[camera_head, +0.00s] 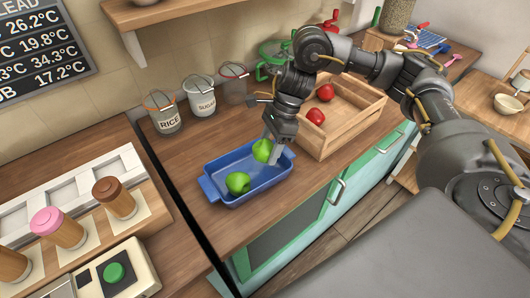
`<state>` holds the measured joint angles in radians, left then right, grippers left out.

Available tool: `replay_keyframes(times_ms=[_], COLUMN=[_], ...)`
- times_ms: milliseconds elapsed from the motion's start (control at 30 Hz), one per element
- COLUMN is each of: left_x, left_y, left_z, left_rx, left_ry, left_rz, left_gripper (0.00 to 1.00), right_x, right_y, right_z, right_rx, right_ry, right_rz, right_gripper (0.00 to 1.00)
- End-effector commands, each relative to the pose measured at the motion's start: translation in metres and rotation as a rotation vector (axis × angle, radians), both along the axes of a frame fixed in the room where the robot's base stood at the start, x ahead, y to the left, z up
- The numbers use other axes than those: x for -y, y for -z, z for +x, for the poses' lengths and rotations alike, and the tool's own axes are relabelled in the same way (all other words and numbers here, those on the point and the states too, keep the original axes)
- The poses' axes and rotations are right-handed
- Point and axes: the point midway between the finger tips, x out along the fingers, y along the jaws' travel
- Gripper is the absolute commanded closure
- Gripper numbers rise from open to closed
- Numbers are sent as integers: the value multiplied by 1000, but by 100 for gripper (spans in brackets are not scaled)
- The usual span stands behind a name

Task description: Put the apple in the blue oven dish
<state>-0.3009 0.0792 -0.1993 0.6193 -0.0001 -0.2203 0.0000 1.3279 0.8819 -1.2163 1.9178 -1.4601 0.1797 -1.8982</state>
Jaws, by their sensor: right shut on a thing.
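The blue oven dish (216,193) stands on the wooden counter, left of the crate. My right gripper (272,153) reaches down over the dish's far right part and is shut on a green apple (262,149). The gripper's fingers partly cover this apple, and I cannot tell whether it touches the dish floor. A second green, apple-like fruit (238,183) lies in the dish's near left part. My left gripper is not in view.
A wooden crate (337,144) right of the dish holds red fruits (316,116). Behind stand jars marked RICE (165,121) and SUGAR (202,104), a third jar (234,91) and a green pot (270,54). A shelf (165,12) hangs above. Counter left of the dish is clear.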

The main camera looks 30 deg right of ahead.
Motion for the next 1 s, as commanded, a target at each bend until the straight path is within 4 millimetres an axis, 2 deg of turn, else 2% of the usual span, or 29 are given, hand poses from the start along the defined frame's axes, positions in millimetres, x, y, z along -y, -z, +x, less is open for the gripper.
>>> replay_keyframes(times_ms=[300, 600, 1000], left_x=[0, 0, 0], left_y=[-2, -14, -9], left_z=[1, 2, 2], left_rx=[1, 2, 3], left_ry=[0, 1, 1], left_rz=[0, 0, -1], left_gripper=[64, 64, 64], right_x=[-3, -3, -3], right_y=[11, 42, 49], right_z=[10, 13, 13], right_rx=[1, -1, 1], right_ry=[1, 1, 0], right_rz=[2, 2, 1], right_gripper=[72, 72, 72])
